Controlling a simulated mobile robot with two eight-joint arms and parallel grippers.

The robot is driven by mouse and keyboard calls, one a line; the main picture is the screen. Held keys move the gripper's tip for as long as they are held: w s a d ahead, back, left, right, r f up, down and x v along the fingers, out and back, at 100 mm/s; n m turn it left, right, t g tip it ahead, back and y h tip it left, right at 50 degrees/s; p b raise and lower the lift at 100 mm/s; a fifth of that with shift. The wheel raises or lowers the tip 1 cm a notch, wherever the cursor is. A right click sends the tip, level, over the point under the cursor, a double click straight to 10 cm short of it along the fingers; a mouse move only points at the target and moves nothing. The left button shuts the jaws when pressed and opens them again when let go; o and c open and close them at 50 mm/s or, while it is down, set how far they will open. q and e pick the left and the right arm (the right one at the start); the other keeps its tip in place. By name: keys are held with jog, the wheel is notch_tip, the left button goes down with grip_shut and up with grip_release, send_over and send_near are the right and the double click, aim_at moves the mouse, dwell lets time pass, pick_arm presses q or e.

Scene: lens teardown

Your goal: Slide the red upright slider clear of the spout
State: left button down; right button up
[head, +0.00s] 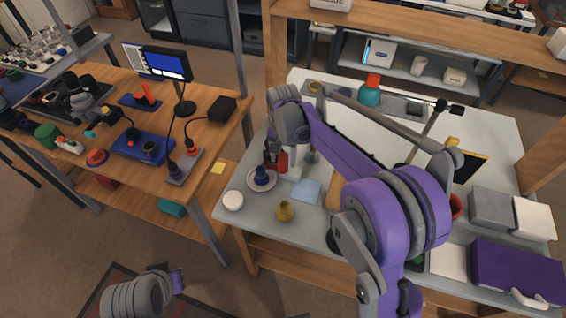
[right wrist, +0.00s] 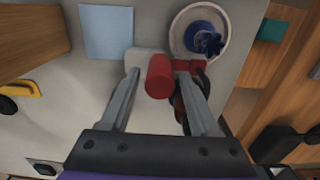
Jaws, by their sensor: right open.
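The red upright slider (right wrist: 159,76) shows as a red cylinder between the spread fingers of my right gripper (right wrist: 160,85) in the right wrist view. Both fingers look apart from it. A white rounded body (right wrist: 146,56) lies behind it, and a smaller red part with dark pieces (right wrist: 188,66) is to its right. In the head view the red slider (head: 283,162) stands near a white plate, with my right gripper (head: 272,150) over it, partly hiding it. I cannot make out the spout clearly. Only a grey and purple piece of my left arm shows at the bottom left.
A white plate (head: 251,184) carries a dark blue part (head: 261,176). A pale blue square (head: 307,191), a yellow-brown pot (head: 285,211) and a white round dish (head: 233,200) are close by on the grey table. A wooden table (head: 225,128) with devices stands to the left.

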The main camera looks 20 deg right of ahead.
aim_at(294, 175)
jog(key=shift+f, duration=1.35)
grip_shut()
dwell(0.4)
